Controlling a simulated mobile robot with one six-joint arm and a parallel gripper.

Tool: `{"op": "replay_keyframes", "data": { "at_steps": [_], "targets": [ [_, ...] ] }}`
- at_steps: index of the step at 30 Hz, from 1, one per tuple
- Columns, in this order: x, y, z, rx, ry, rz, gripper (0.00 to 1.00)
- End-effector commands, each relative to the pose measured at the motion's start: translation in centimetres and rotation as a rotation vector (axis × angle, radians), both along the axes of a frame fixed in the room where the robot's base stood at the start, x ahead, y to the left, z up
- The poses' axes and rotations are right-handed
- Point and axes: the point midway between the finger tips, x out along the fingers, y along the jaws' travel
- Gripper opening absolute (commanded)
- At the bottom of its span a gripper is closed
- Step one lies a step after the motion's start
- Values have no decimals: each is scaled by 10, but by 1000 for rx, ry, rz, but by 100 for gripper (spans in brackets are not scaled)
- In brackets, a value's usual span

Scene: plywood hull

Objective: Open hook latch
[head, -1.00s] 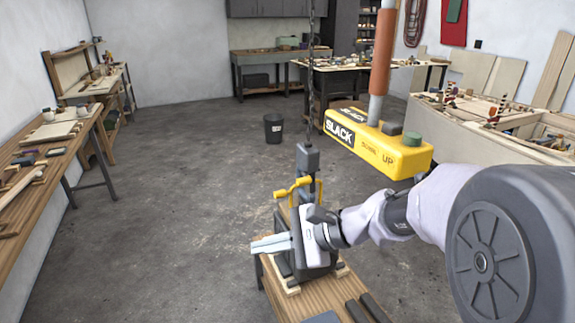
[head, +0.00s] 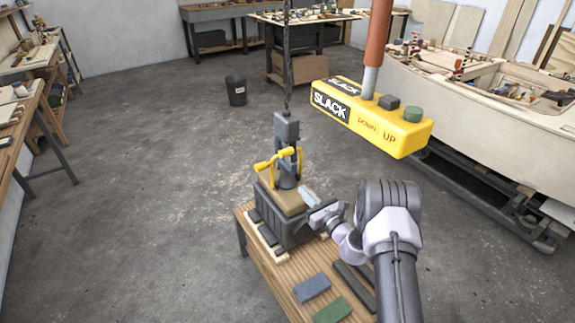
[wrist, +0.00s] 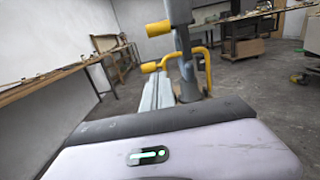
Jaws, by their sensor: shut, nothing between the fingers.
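The hook block (head: 287,132) is dark grey and hangs on a dark chain over a grey box on a small wooden bench. Yellow latch parts (head: 268,164) stick out to the left of the hook and rise across its front. In the wrist view the yellow latch (wrist: 158,28) shows two thick ends and a bent bar, beside the grey hook (wrist: 183,45). My gripper (head: 308,194) is shut and empty, just right of and below the hook. Its pale fingers (wrist: 157,92) point toward the latch in the wrist view. I cannot tell whether they touch it.
A grey box (head: 290,232) sits on the wooden bench (head: 262,270), with a blue block (head: 312,287) and a green block (head: 332,310). A yellow pendant marked SLACK (head: 372,122) hangs at upper right. A boat hull (head: 480,120) stands at right. The left floor is clear.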

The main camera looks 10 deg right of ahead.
Motion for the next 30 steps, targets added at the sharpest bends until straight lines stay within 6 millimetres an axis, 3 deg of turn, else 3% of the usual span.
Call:
{"op": "replay_keyframes", "data": {
  "at_steps": [5, 17, 18, 23, 30],
  "targets": [
    [16, 8, -1, -2, -3, 4, 0],
    [95, 41, 1, -1, -3, 4, 0],
    [95, 40, 14, -2, -3, 3, 0],
    [98, 42, 36, -2, -2, 3, 0],
    [99, 42, 45, 0, 1, 2, 0]
  ]
}}
